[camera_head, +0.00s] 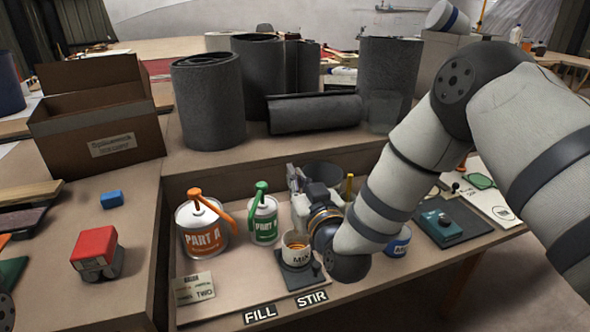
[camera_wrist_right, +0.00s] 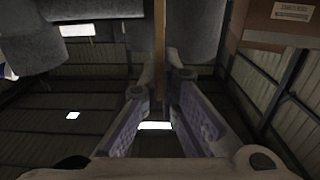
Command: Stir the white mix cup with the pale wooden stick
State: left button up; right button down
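The white mix cup (camera_head: 297,257), with an orange-brown inside and dark lettering, stands upright on a dark flat pad near the front of the bench. My right gripper (camera_head: 296,180) is behind and above the cup, its fingers pointing away from the head camera. In the right wrist view, the right gripper's fingers (camera_wrist_right: 162,75) are closed in around the pale wooden stick (camera_wrist_right: 160,40), a brown upright strip between the fingertips. I cannot make out the stick in the head view. My left gripper is not in view.
Left of the cup stand the orange PART A can (camera_head: 201,236) and green PART B can (camera_head: 263,226). A blue-labelled cup (camera_head: 399,243) and teal device (camera_head: 441,222) stand right of my wrist. FILL (camera_head: 260,314) and STIR (camera_head: 312,298) labels lie in front. Dark rolls (camera_head: 208,105) stand behind.

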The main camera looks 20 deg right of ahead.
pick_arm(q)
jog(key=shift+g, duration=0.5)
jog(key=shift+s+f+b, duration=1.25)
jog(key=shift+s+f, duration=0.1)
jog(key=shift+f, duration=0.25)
pick_arm(e)
jog(key=shift+f, duration=3.85)
